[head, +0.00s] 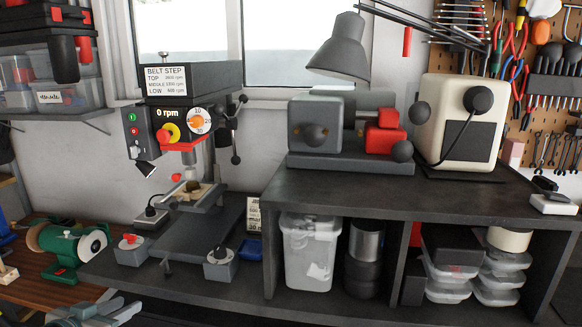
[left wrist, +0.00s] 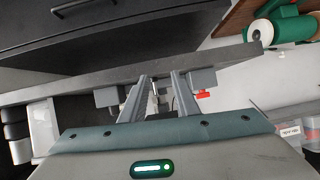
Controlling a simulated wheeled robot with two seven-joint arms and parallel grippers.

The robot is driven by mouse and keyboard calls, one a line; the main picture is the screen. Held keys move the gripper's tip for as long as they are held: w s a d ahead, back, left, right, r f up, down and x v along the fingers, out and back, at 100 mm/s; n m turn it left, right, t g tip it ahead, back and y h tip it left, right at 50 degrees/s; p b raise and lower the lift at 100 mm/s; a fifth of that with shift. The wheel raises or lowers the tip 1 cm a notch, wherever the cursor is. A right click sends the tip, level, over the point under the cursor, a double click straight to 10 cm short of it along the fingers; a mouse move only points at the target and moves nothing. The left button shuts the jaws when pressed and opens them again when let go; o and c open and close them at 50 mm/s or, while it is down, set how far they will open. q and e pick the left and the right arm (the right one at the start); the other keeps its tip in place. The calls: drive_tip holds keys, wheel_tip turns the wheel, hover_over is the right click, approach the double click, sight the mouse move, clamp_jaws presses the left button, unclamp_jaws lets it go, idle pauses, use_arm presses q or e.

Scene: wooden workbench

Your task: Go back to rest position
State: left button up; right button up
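My left gripper (head: 122,307) shows at the bottom left edge of the head view, low in front of the dark bench (head: 215,290). Its two grey fingers also show in the left wrist view (left wrist: 161,80), apart with a gap between them. The gripper is open, and I see nothing held between the fingers. My right gripper is in neither view.
A drill press (head: 188,120) reading 0 rpm stands on the bench, with two small switch boxes (head: 219,265) near the front. A green bench grinder (head: 68,247) is at left. A grey machine (head: 315,130) and a cream machine (head: 460,125) stand on the raised shelf.

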use_arm(q)
drive_tip(key=s+d+f+g, duration=0.3)
drive_tip(key=s+d+f, duration=0.4)
drive_tip(key=s+f, duration=0.25)
drive_tip(key=s+d+f+m+g, duration=0.1)
drive_tip(key=s+d+f+g, duration=0.2)
drive_tip(key=s+d+f, duration=0.65)
drive_tip(key=s+d+f+g, duration=0.35)
drive_tip(key=s+f, duration=0.35)
drive_tip(key=s, duration=0.5)
drive_tip(key=w+d+f+t, duration=0.1)
drive_tip(key=w+f, duration=0.1)
drive_tip(key=f, duration=1)
drive_tip(key=w+d+f, duration=0.2)
drive_tip(key=f, duration=1)
drive_tip(key=s+f, duration=0.4)
drive_tip(key=f, duration=0.4)
drive_tip(key=s+f, duration=0.5)
drive_tip(key=f, duration=0.3)
drive_tip(key=shift+f+m+t+h, duration=0.3)
drive_tip(key=shift+t+h, duration=0.1)
drive_tip(key=shift+t, duration=0.05)
